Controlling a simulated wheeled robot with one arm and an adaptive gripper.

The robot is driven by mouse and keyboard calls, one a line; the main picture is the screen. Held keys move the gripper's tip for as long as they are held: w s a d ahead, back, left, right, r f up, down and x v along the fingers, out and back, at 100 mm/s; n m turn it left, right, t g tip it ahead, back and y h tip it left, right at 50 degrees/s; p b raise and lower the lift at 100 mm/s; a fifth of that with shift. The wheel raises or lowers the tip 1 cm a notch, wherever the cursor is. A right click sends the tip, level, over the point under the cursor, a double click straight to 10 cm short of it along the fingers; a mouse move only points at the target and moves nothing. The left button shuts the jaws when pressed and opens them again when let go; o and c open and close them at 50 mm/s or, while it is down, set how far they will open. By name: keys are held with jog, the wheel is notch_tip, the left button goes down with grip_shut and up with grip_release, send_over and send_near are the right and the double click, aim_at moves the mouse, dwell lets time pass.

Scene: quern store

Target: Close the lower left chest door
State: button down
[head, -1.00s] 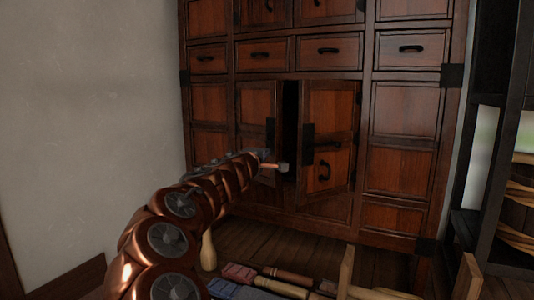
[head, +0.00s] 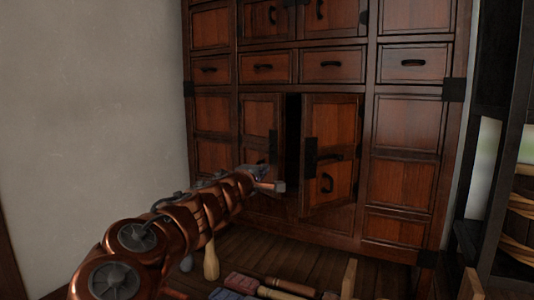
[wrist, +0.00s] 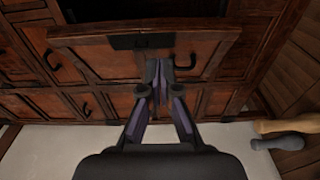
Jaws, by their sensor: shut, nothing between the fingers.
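The lower left chest door (head: 259,118) is a reddish-brown panelled door with black metal fittings. It stands slightly ajar, with a dark gap along its right edge. In the wrist view this door (wrist: 100,55) fills the space ahead, turned sideways, with a black plate and a curved handle. My gripper (head: 280,186) is shut and empty in front of the door's lower part, near its free edge. In the wrist view my gripper (wrist: 163,70) has its fingertips beside the handle. I cannot tell whether they touch the door. My arm hides part of the door's lower half.
The lower right door (head: 336,125) also stands ajar, right of the gap. Drawers (head: 265,67) above are shut. A pale wooden club (head: 211,262) and several tools (head: 285,286) are on the floor side below. A plaster wall (head: 90,110) stands left; a dark rack (head: 485,150) stands right.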

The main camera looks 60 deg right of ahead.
aim_at(274, 149)
jog(key=w+r+m+g+p, duration=0.3)
jog(key=w+m+g+p, duration=0.5)
jog(key=p, duration=1.2)
jog(key=s+d+p, duration=0.1)
jog(key=d, duration=0.3)
jog(key=s+d+n+p, duration=0.1)
jog(key=d, duration=0.3)
jog(key=d+n, duration=0.1)
jog(key=d, duration=0.3)
jog(key=shift+s+d+g+y+p, duration=0.1)
jog(key=shift+s+g+y+p, duration=0.3)
jog(key=shift+b, duration=0.3)
